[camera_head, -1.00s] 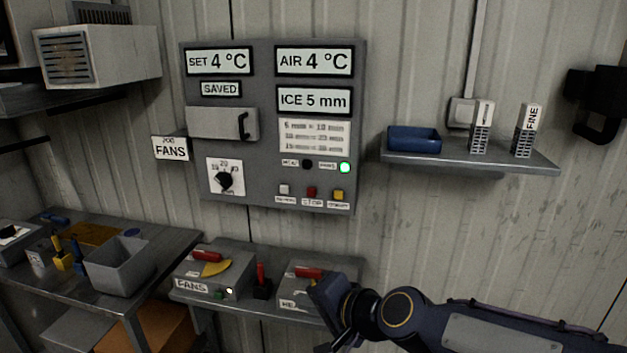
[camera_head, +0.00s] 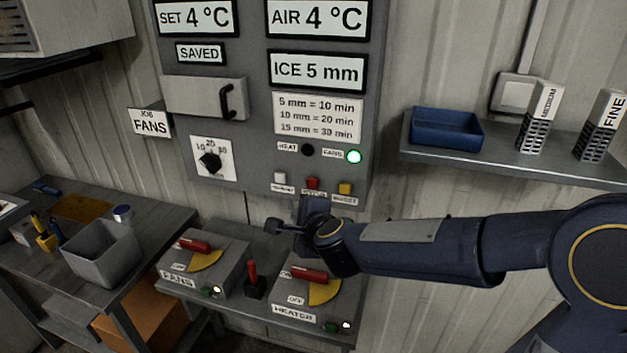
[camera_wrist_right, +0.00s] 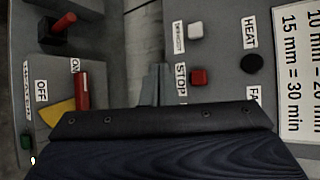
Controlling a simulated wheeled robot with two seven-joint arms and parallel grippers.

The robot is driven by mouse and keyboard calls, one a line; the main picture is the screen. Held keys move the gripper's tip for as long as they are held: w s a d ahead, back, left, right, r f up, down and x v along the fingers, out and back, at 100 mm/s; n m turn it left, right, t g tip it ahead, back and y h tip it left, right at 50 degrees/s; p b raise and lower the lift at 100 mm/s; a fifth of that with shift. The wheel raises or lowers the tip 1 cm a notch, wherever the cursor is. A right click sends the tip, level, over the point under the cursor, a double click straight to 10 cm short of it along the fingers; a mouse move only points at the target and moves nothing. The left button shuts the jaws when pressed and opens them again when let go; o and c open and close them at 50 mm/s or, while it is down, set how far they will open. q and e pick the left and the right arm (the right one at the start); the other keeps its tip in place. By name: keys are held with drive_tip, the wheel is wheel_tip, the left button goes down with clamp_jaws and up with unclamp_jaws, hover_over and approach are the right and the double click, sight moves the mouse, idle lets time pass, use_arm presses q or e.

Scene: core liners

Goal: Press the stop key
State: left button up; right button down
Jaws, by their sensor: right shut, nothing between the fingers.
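The stop key (camera_head: 313,183) is a small red button in the lower row of the grey wall panel (camera_head: 245,185), between a white button (camera_head: 280,178) and a yellow button (camera_head: 345,188). The red key, labelled STOP, also shows in the right wrist view (camera_wrist_right: 199,76). My right gripper (camera_head: 276,226) is shut and empty, just below the button row and apart from the key in the picture. My dark gripper body fills the bottom of the wrist view. My left gripper is not in view.
Below stand the FANS box (camera_head: 205,265) and the HEATER box (camera_head: 305,295), each with a red-handled lever, with a small red lever (camera_head: 254,280) between them. A shelf (camera_head: 570,167) with a blue tray (camera_head: 446,127) is at right.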

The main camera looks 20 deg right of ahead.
sight(308, 187)
drive_tip(key=w+d, duration=0.5)
drive_tip(key=w, duration=0.2)
drive_tip(key=shift+w, duration=0.15)
idle(0.3)
idle(2.0)
drive_tip(key=shift+w+d, duration=0.25)
drive_tip(key=shift+w, duration=0.1)
drive_tip(key=shift+w+d, duration=0.3)
drive_tip(key=shift+w, duration=0.15)
idle(0.8)
drive_tip(key=shift+s, duration=0.1)
drive_tip(key=shift+s+a, duration=0.55)
drive_tip(key=shift+s, duration=0.15)
